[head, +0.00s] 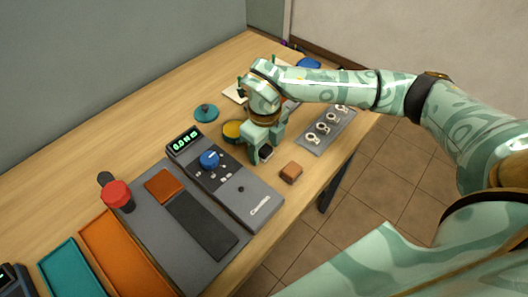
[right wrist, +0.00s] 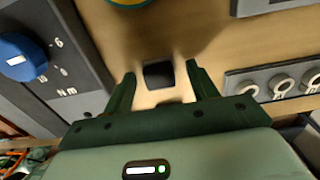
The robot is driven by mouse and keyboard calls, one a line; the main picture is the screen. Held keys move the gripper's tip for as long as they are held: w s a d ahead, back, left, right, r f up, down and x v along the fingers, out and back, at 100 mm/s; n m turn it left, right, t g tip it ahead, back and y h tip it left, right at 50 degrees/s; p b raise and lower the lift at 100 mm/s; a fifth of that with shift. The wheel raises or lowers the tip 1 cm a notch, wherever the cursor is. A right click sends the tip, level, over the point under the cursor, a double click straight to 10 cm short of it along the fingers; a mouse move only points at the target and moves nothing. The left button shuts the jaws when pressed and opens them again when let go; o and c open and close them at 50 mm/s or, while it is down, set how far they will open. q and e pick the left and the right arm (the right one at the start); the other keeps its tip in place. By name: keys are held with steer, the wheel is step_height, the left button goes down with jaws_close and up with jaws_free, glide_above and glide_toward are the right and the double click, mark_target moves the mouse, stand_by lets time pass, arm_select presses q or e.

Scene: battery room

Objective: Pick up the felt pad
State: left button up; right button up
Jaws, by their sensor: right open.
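A small dark, squarish pad (right wrist: 158,74), which looks like the felt pad, lies on the wooden table. It sits between the fingertips of my right gripper (right wrist: 160,82), with a visible gap on each side. In the head view the dark pad (head: 266,153) shows low at the fingers, partly hidden by them. My right gripper (head: 263,148) is open and points down at the table between the grey device and the washer tray. My left gripper is not in view.
A brown block (head: 291,172) lies close by, toward the table's front edge. The grey device (head: 250,197) with a blue knob (head: 210,159) stands left. A grey tray with metal rings (head: 326,130) lies right. A yellow-filled round dish (head: 232,129) is just behind.

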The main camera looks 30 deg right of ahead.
mark_target(264, 150)
steer(key=shift+r, duration=0.1)
steer(key=c, duration=1.1)
steer(key=shift+o, duration=0.2)
steer(key=r, duration=0.1)
steer(key=r+p, duration=0.1)
steer(key=r, duration=0.2)
steer(key=shift+s+a+r+p, duration=0.2)
steer(key=shift+s+p, duration=0.05)
steer(key=shift+p, duration=0.1)
steer(key=s+a+r+p, duration=0.2)
steer(key=s+a+r, duration=0.5)
steer(key=s, duration=0.4)
steer(key=shift+s+a+r+p, duration=0.15)
steer(key=shift+r+p, duration=0.2)
steer(key=shift+r, duration=0.5)
steer(key=o, duration=0.4)
steer(key=c, duration=0.3)
